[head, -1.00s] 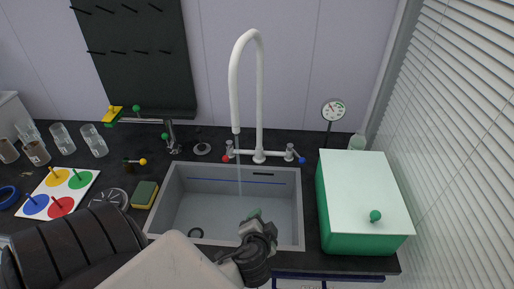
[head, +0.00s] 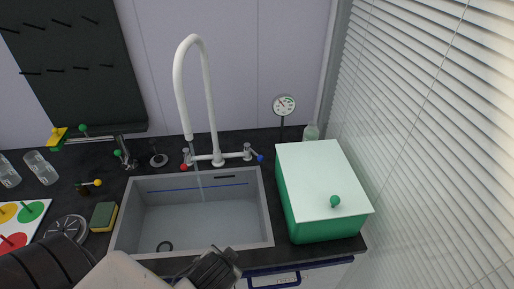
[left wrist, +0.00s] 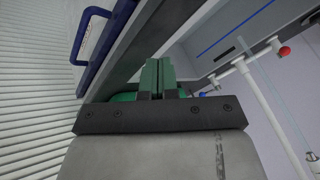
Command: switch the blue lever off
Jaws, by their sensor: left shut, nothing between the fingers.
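The blue lever (head: 259,156) is the blue-tipped handle at the right end of the white faucet (head: 217,160), behind the sink. In the left wrist view the blue tip (left wrist: 203,94) shows just right of my fingers. A thin stream of water (head: 199,180) runs from the spout into the sink. My left gripper's green fingers (left wrist: 158,77) are shut together and empty, apart from the lever. In the head view only my left wrist shows at the bottom edge, in front of the sink; its fingertips are hidden. My right gripper is in neither view.
A red-tipped lever (head: 184,167) is at the faucet's left end. A green box with a white lid (head: 318,185) stands right of the sink (head: 268,225). A gauge (head: 284,105) stands behind it. A sponge (head: 103,216) lies left of the sink. Blinds close off the right side.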

